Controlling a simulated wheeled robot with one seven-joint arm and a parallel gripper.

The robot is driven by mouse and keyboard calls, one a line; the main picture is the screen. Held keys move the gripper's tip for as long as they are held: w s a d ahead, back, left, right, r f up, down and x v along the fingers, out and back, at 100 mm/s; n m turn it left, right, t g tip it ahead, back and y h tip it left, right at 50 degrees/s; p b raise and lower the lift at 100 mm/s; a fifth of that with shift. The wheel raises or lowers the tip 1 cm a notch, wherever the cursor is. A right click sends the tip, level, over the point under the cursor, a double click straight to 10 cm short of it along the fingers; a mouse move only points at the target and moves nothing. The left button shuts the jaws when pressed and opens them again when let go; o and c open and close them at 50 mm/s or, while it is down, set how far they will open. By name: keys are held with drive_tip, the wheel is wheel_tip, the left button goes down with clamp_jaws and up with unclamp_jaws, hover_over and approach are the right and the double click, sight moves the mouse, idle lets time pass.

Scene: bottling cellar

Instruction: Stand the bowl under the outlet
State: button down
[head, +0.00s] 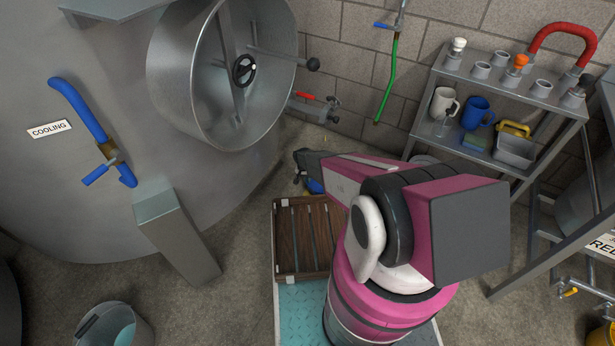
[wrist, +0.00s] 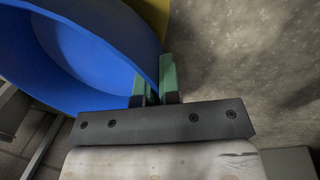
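In the wrist view, the blue bowl (wrist: 100,60) fills the upper left, tilted in this picture. My gripper (wrist: 155,85) has its two green-tipped fingers on either side of the bowl's rim, pinching it. In the head view, only a small blue part of the bowl (head: 315,187) shows beyond my arm; my arm hides the rest. A valve with a red handle (head: 306,96) sticks out low at the right side of the big steel tank (head: 200,190). I cannot tell for sure whether it is the outlet.
A blue-handled tap (head: 106,158) sits beside a COOLING label. A slatted wooden crate (head: 281,240) lies below my arm. A bucket (head: 140,330) stands front left. A metal shelf (head: 450,68) with mugs stands right; a green hose (head: 390,75) hangs on the wall.

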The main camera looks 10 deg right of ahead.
drive_tip(key=shift+f, duration=0.6)
drive_tip(key=shift+f, duration=0.55)
drive_tip(key=c, duration=1.2)
unclamp_jaws()
drive_tip(key=shift+c, duration=0.2)
wheel_tip(320, 180, up, 11)
drive_tip(key=a, duration=0.2)
drive_tip(key=shift+w+f, duration=0.2)
drive_tip(key=shift+w, duration=0.15)
